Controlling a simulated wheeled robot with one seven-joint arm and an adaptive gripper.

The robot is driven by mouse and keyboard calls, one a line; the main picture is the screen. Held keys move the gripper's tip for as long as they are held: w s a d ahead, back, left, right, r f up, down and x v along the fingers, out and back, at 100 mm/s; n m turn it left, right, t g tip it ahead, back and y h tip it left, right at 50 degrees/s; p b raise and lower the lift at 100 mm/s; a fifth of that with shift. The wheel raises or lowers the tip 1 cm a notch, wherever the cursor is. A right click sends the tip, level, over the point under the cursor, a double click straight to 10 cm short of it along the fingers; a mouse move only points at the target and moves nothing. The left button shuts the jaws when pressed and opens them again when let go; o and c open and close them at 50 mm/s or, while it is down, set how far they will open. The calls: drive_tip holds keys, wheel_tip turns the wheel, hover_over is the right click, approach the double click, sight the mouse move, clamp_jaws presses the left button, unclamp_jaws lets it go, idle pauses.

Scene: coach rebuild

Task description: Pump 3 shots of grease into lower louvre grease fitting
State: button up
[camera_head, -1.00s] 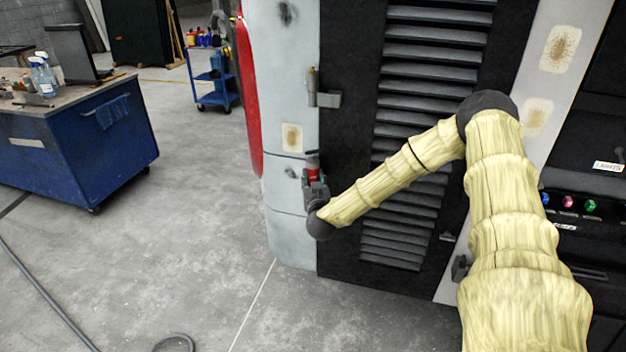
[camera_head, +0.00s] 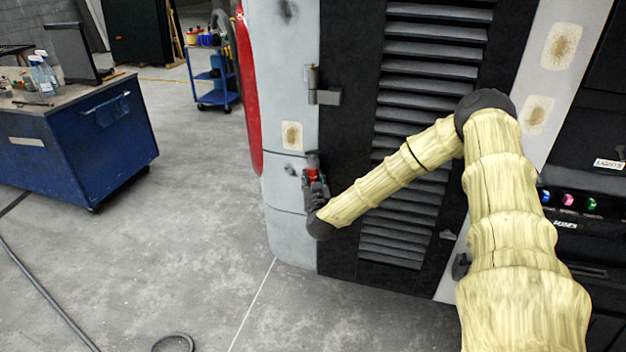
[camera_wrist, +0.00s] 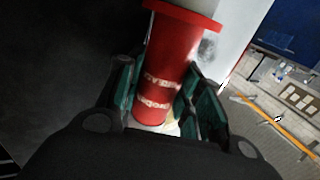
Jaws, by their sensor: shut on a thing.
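A red cylinder with pale lettering and a wider red rim (camera_wrist: 160,62), seemingly the grease gun, stands between my gripper's teal-padded fingers (camera_wrist: 160,98) in the wrist view. My gripper is shut around it. In the head view my gripper (camera_head: 315,188) is at the lower left edge of the black louvre door, with the red cylinder (camera_head: 312,174) above it and a dark top end. The louvre panel (camera_head: 430,82) is to the right. I cannot make out the lower grease fitting, nor whether the cylinder touches anything.
An upper hinge (camera_head: 325,97) sticks out from the door edge above my gripper. A pale body panel (camera_head: 290,225) adjoins the door. A blue workbench (camera_head: 85,150) and blue trolley (camera_head: 215,80) stand left. A hose (camera_head: 45,295) lies on otherwise clear floor.

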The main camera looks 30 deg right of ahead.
sight(313, 165)
drive_tip(key=shift+f, duration=0.3)
drive_tip(key=shift+r+p, duration=0.65)
drive_tip(key=shift+r, duration=0.45)
idle(0.7)
drive_tip(key=shift+s+f+b, duration=0.1)
drive_tip(key=shift+f+b, duration=0.5)
drive_tip(key=shift+f, duration=0.5)
idle(1.7)
drive_tip(key=shift+r+p, duration=0.7)
drive_tip(key=shift+r, duration=0.4)
idle(0.5)
drive_tip(key=shift+r+p, duration=1.25)
drive_tip(key=shift+r, duration=0.65)
drive_tip(key=shift+r+p, duration=0.3)
drive_tip(key=shift+r, duration=0.2)
drive_tip(key=shift+a, duration=0.1)
